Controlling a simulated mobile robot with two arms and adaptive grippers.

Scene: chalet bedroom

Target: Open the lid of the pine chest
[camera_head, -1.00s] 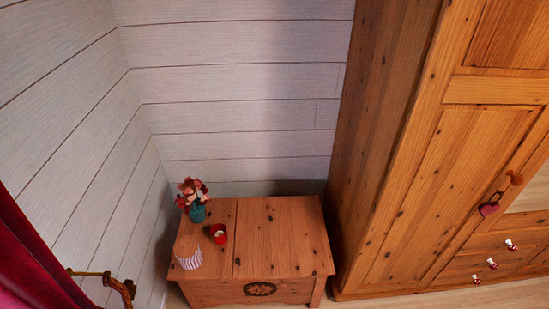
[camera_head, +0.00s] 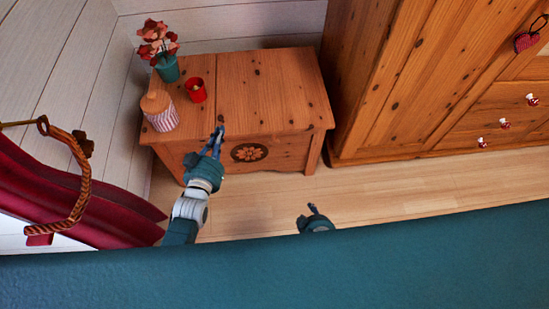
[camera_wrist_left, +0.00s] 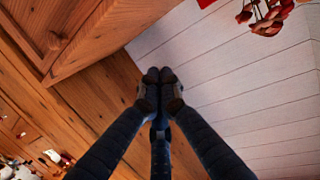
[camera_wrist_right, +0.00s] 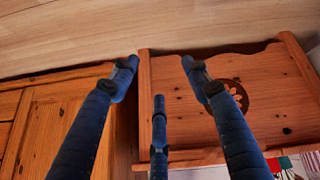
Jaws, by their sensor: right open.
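The pine chest (camera_head: 290,150) stands against the white wall, its lid (camera_head: 275,88) lying closed. A seam runs across the top, left of the middle. A dark round flower emblem (camera_head: 249,152) marks its front. My left gripper (camera_head: 219,130) is at the lid's front edge near the seam; I cannot tell whether it touches. In the left wrist view its fingertips (camera_wrist_left: 160,76) meet, with nothing seen between them. My right gripper (camera_head: 312,209) is low in front of the chest, partly hidden. In the right wrist view its fingers (camera_wrist_right: 160,63) are apart and empty, facing the chest front (camera_wrist_right: 185,100).
On the left part of the chest top stand a teal vase with red flowers (camera_head: 167,67), a red cup (camera_head: 196,90) and a striped jar with wooden lid (camera_head: 159,110). A pine wardrobe (camera_head: 400,90) stands right. A red curtain (camera_head: 75,200) hangs left. Floor in front is bare.

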